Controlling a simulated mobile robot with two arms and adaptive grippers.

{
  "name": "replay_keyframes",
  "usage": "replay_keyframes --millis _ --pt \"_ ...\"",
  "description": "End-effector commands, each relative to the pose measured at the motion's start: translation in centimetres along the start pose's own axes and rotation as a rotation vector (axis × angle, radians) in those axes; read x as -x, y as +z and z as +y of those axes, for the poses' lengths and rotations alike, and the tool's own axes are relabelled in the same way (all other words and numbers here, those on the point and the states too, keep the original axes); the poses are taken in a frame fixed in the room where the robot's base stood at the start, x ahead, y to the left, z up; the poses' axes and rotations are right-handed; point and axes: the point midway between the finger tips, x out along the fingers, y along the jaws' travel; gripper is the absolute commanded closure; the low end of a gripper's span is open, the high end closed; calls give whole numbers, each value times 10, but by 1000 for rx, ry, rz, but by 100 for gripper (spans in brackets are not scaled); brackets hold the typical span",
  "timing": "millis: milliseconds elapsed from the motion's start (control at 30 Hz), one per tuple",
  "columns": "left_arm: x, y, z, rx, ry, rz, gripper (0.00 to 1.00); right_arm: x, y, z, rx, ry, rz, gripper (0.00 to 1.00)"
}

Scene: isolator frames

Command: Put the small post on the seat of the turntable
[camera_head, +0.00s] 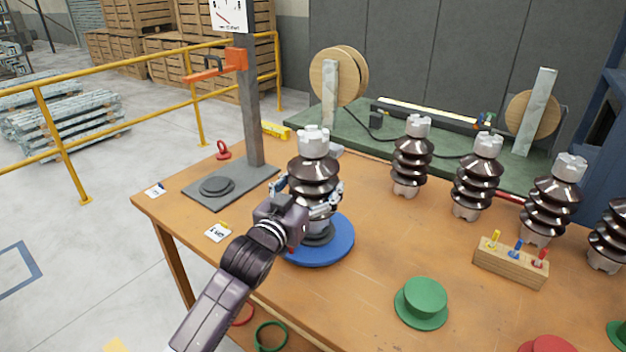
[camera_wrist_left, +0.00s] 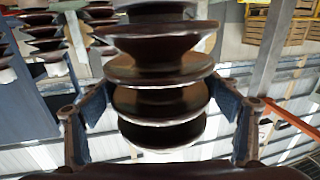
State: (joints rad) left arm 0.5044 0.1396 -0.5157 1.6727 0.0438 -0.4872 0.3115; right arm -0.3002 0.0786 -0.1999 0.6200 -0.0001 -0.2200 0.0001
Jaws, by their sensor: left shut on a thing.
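The post held by my left gripper is a dark brown ribbed insulator with a pale crown top (camera_head: 314,140). It stands upright over the blue turntable (camera_head: 336,250), in line with the turntable's grey seat (camera_head: 318,236). My left gripper (camera_head: 312,200) is shut around its lower part. In the left wrist view the ribbed post (camera_wrist_left: 160,100) fills the middle, with the gripper's fingers (camera_wrist_left: 160,115) on both sides. The fingers and wrist hide the post's foot, so I cannot tell whether it touches the seat. My right gripper is not in view.
Several similar posts (camera_head: 476,180) stand along the table's back right. A grey test stand (camera_head: 252,110) with an orange arm is at left. A wooden block with coloured pegs (camera_head: 510,264) and a green flanged cap (camera_head: 422,302) lie at right. The table's middle is clear.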

Motion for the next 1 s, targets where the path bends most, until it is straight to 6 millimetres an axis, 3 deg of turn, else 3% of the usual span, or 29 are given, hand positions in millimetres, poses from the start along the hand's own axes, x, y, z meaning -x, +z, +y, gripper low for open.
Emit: replay_keyframes --millis 33,67,200,633,1000 --pt "0 -14 1 -1 4 28 76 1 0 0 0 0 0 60" --pt "0 2 0 1 0 -4 15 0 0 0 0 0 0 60" --pt "0 2 0 1 0 -4 1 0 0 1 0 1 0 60" --pt "7 2 0 1 0 -3 1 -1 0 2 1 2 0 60" --pt "64 2 0 0 1 -3 1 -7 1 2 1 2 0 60"
